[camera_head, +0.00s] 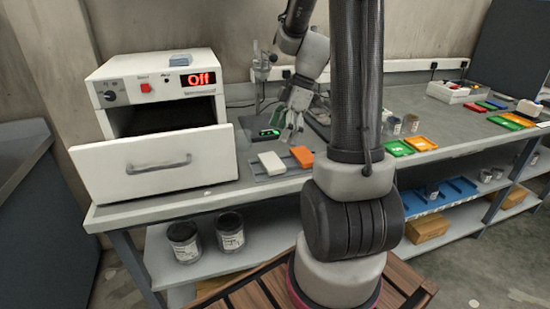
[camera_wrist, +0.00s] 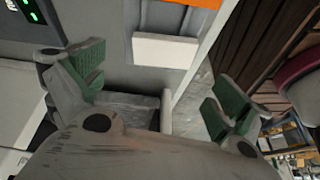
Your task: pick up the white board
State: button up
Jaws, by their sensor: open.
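The white board (camera_head: 272,163) lies flat on the bench near its front edge, beside an orange board (camera_head: 302,156). In the wrist view the white board (camera_wrist: 165,52) lies ahead of my fingers, with part of the orange board (camera_wrist: 185,3) beyond it. My gripper (camera_head: 290,128) is above the bench, behind the boards in the head view. In the wrist view my gripper (camera_wrist: 152,92) has its green-padded fingers spread wide, with nothing between them. It is apart from the white board.
A white oven (camera_head: 150,88) showing "Off" stands at left with its front drawer (camera_head: 155,165) pulled out. A device with a green display (camera_head: 268,133) sits near my gripper. Green (camera_head: 398,148) and orange (camera_head: 421,143) trays lie farther right. Dark jars (camera_head: 184,240) stand on the lower shelf.

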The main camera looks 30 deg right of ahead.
aim_at(272, 160)
jog(key=a+f, duration=0.1)
jog(key=f, duration=0.1)
jog(key=a+f+n, duration=0.1)
jog(key=f, duration=0.2)
jog(key=a+f+n, duration=0.1)
jog(key=f, duration=0.1)
jog(key=shift+f, duration=0.15)
jog(key=c, duration=0.8)
